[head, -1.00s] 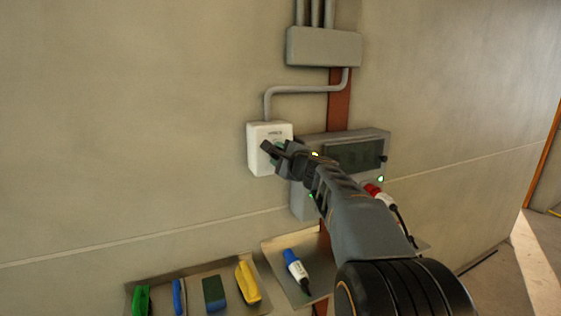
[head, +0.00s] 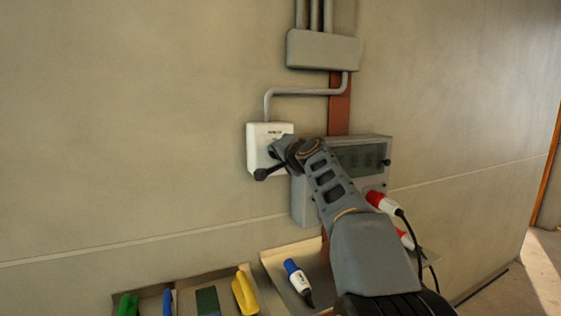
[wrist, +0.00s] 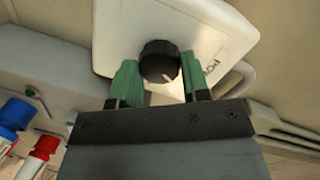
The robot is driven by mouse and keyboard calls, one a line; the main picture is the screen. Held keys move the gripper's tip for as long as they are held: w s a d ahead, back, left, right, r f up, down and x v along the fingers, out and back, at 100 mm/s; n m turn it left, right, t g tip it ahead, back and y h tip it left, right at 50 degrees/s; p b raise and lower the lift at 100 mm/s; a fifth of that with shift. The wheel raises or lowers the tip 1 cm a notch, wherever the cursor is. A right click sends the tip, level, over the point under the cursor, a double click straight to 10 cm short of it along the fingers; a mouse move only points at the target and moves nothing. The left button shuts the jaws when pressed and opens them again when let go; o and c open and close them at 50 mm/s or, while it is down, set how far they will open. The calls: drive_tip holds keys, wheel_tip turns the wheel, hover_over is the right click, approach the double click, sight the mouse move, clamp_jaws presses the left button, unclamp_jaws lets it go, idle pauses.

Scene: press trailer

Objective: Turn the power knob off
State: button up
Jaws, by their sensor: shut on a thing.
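The white power box (head: 257,136) hangs on the wall left of the grey panel, and its printed face also shows in the wrist view (wrist: 212,38). The black round power knob (wrist: 159,60) is on its face, with a pale pointer mark toward the lower right of the wrist view. My gripper (wrist: 162,78) has its green fingers on either side of the knob and is shut on it. In the head view my gripper (head: 274,151) covers the knob and the lower right of the box.
A grey panel (head: 305,205) with a dark window is just right of the box. Red plugs (head: 382,203) with cables are below it. A tray (head: 226,277) with coloured tools and another holding a blue-and-white plug (head: 297,277) are below. The wall left of the box is clear.

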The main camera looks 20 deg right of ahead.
drive_tip(key=n+b, duration=0.2)
drive_tip(key=n, duration=0.2)
drive_tip(key=shift+h, duration=0.4)
drive_tip(key=shift+n, duration=0.3)
drive_tip(key=o, duration=0.9)
drive_tip(key=shift+b, duration=0.3)
drive_tip(key=s+b, duration=0.1)
drive_tip(key=s, duration=0.3)
drive_tip(key=s+r+b, duration=0.1)
drive_tip(key=s, duration=0.4)
drive_tip(key=s+b, duration=0.1)
drive_tip(key=s, duration=0.3)
drive_tip(key=shift+s+a+r, duration=0.1)
drive_tip(key=shift+s+r, duration=0.25)
